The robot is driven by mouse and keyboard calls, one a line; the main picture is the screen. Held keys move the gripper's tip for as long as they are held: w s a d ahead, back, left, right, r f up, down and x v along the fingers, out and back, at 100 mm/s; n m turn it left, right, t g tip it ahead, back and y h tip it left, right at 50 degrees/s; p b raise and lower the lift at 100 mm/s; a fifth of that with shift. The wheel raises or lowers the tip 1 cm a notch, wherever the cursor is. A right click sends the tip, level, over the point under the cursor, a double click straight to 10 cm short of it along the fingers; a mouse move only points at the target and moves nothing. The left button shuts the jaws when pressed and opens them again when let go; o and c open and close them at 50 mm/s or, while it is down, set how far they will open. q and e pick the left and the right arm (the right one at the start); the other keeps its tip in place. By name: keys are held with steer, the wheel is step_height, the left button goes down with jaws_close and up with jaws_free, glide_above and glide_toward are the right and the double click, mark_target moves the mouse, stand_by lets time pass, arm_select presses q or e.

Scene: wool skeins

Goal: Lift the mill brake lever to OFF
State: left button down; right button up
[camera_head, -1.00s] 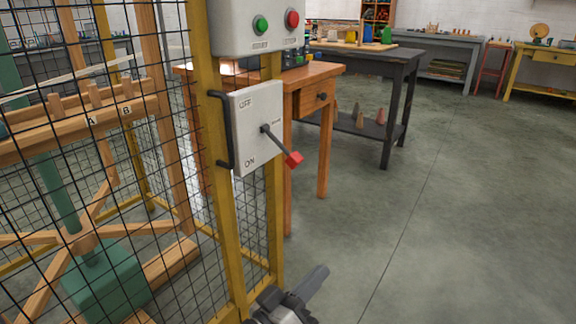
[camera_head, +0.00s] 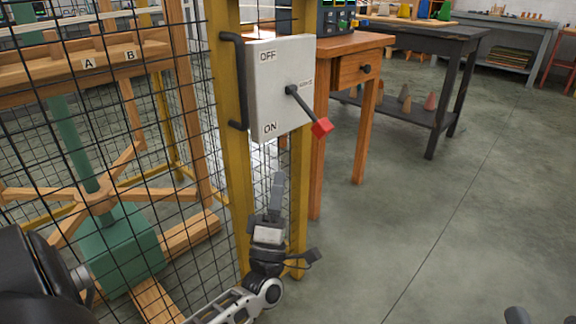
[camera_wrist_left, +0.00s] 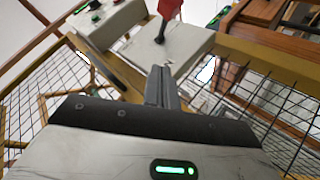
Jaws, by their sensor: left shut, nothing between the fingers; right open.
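The brake lever's white plate (camera_head: 266,105) is mounted on the yellow post, marked OFF at the top and ON at the bottom. Its dark lever (camera_head: 301,101) slants down and to the right, ending in a red handle (camera_head: 321,127). In the left wrist view, the red handle (camera_wrist_left: 170,8) is cut by the top edge. My left gripper (camera_head: 277,182) is shut and empty, below the plate, its fingers pointing up. The closed fingers (camera_wrist_left: 162,88) are apart from the lever. The tips of my right gripper (camera_head: 543,318) barely show at the bottom right, set apart.
A black handle bar (camera_head: 233,82) stands along the plate's left side. Wire mesh (camera_head: 190,130) fences off the wooden mill parts on the left. A wooden table (camera_head: 345,43) stands close behind the plate. The floor (camera_head: 440,220) to the right is clear.

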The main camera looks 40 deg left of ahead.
mark_target(308, 110)
arm_select(q)
steer(key=w+a+r+b, duration=0.1)
steer(key=w+r+b, duration=0.1)
steer(key=w+r, duration=0.6)
steer(key=shift+w, duration=0.3)
arm_select(e)
steer(key=shift+r+n+t+y, duration=0.8)
steer(key=shift+r+n+y, duration=0.3)
steer(key=shift+r+n, duration=0.7)
arm_select(q)
steer(key=shift+r, duration=0.15)
arm_select(e)
steer(key=shift+d+r, duration=0.1)
steer(key=shift+r, duration=0.05)
